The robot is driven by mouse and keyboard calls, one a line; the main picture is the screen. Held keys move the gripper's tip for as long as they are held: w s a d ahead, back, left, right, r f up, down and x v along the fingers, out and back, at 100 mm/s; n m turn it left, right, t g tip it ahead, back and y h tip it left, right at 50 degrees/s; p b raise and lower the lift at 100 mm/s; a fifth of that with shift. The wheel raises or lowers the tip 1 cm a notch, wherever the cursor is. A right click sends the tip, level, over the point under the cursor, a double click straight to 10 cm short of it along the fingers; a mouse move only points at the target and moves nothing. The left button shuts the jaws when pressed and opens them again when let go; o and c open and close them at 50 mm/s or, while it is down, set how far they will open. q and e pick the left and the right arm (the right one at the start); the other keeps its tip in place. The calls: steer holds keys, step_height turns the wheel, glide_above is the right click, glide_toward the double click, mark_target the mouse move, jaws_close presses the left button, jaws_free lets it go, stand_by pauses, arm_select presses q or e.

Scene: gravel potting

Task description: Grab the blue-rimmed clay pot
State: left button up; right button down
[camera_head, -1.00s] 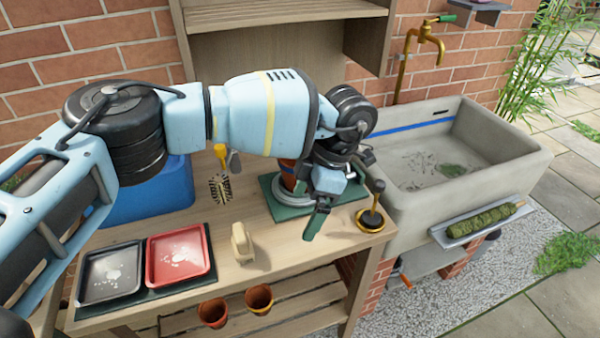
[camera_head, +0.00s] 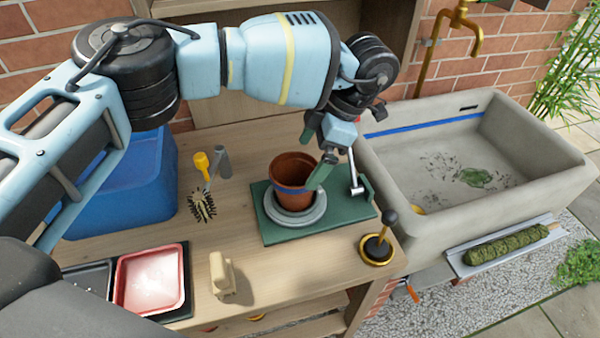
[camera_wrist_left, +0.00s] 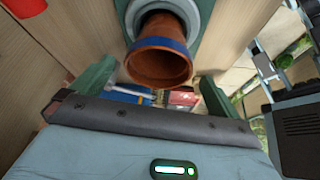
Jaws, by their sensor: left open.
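The blue-rimmed clay pot (camera_head: 292,176) stands upright on a round grey saucer (camera_head: 296,216), on a green mat (camera_head: 352,222) on the bench. My left gripper (camera_head: 311,163) is open and empty, at the right side of the pot's rim, with one green finger overlapping the pot in the head view. In the left wrist view the pot (camera_wrist_left: 160,65) shows its open mouth and blue band, centred ahead of and between the two spread green fingers of my left gripper (camera_wrist_left: 156,78). Whether a finger touches the pot I cannot tell. My right gripper is not in view.
A brush (camera_head: 201,205), wooden block (camera_head: 222,275), red tray (camera_head: 150,280) and blue crate (camera_head: 130,200) are left.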

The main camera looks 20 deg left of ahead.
mark_target(291, 177)
arm_select(q)
steer(key=shift+s+x, duration=0.25)
steer(key=shift+x, duration=1.05)
steer(key=f, duration=0.1)
steer(key=a+f, duration=0.1)
steer(key=a+f+p, duration=0.1)
steer(key=shift+s+a+f, duration=0.2)
steer(key=shift+s+a, duration=0.05)
steer(key=shift+s, duration=0.05)
steer(key=shift+s+a+f, duration=0.1)
steer(key=shift+f, duration=0.3)
steer(key=c, duration=0.9)
steer(key=shift+c, duration=0.5)
steer(key=shift+r, duration=0.15)
